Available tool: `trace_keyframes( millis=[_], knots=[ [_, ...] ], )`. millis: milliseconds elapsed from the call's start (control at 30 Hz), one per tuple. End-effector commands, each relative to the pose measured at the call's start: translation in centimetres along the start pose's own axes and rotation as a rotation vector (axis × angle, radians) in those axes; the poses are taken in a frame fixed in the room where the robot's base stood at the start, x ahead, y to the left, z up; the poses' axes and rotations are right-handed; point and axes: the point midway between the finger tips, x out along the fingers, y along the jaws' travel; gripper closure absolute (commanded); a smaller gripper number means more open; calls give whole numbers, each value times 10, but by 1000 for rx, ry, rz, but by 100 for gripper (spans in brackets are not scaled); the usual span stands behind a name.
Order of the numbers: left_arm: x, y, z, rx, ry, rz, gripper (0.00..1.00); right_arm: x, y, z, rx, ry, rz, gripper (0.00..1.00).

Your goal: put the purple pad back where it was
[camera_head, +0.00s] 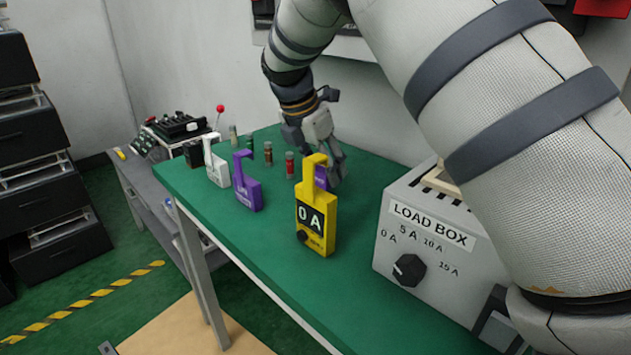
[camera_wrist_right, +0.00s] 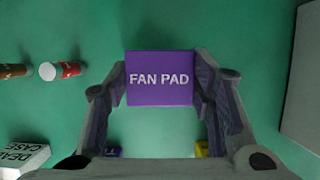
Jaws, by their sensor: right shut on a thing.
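The purple pad (camera_wrist_right: 160,78), lettered "FAN PAD", sits between the two fingers of my right gripper (camera_wrist_right: 160,88) in the right wrist view. The fingers are shut on its left and right sides. In the head view a small part of the purple pad (camera_head: 321,178) shows behind the yellow meter, which hides most of it. My right gripper (camera_head: 333,178) reaches down there, low over the green table. I cannot tell whether the pad touches the table top. My left gripper is not in view.
On the green table (camera_head: 260,245) stand a yellow meter (camera_head: 316,225) reading 0 A, a purple clamp-shaped case (camera_head: 247,192), a white case (camera_head: 217,172) and several small cylinders, one red (camera_head: 290,164). A grey load box (camera_head: 440,262) stands right. The table's front is clear.

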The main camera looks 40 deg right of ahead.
Motion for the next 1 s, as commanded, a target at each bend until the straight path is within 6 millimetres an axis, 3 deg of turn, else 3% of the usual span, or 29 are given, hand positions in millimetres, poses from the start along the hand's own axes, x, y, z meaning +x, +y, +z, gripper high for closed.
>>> trace_keyframes(
  millis=[167, 300, 467, 500, 567, 867, 1000],
  knots=[
    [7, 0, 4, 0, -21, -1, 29, 17, 13, -2, 0, -1, 0, 73],
    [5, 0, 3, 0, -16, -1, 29, 38, 11, -11, 1, -1, 3, 73],
    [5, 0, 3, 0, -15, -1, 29, 39, 11, -12, 2, -1, 7, 77],
    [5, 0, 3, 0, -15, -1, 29, 39, 11, -12, 2, -1, 7, 46],
    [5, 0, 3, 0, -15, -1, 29, 39, 11, -12, 2, -1, 7, 33],
    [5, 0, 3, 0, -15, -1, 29, 38, 11, -12, 2, -1, 7, 31],
    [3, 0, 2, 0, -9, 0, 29, 19, 12, -11, 3, -1, 13, 31]
  ],
)
